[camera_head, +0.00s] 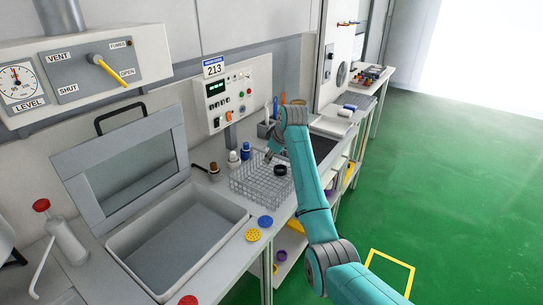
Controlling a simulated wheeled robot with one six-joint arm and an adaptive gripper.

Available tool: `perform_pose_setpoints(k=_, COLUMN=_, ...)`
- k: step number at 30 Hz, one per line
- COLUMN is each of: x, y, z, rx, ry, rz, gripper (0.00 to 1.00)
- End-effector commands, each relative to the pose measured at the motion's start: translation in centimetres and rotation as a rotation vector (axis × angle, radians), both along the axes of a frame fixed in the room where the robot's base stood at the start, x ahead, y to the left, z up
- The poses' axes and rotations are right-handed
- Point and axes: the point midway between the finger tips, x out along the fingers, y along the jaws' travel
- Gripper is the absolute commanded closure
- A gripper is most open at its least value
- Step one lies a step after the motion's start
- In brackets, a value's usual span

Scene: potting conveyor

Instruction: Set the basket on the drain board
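The basket (262,188) is a grey wire-mesh basket with an open top. It stands on the light grey bench, just right of an open rectangular tank (190,245). A small black round thing (281,170) shows at the basket's back right, inside or behind the mesh. My gripper (269,157) points down at the basket's back rim, below the teal arm. It is small and partly hidden by the arm, so its opening and whether it touches the wire cannot be told. I cannot clearly make out which surface is the drain board.
The tank's lid (130,170) is tilted up at the back. Yellow (253,234) and blue (265,221) discs lie on the bench's front edge. Small bottles (233,158) stand behind the basket. A control panel (230,98) hangs above.

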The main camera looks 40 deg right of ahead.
Motion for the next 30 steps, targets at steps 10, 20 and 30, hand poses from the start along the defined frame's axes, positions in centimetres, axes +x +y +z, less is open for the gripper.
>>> perform_pose_setpoints(k=10, x=-2.8, y=0.2, z=4.9, rx=-0.003, ry=-0.004, rz=0.0, gripper=0.65)
perform_pose_setpoints(k=20, x=-5.6, y=0.5, z=9.2, rx=-0.001, ry=-0.002, rz=-0.002, gripper=0.65)
perform_pose_setpoints(k=30, x=-6.1, y=0.6, z=10.1, rx=0.0, ry=0.0, rz=0.0, gripper=0.65)
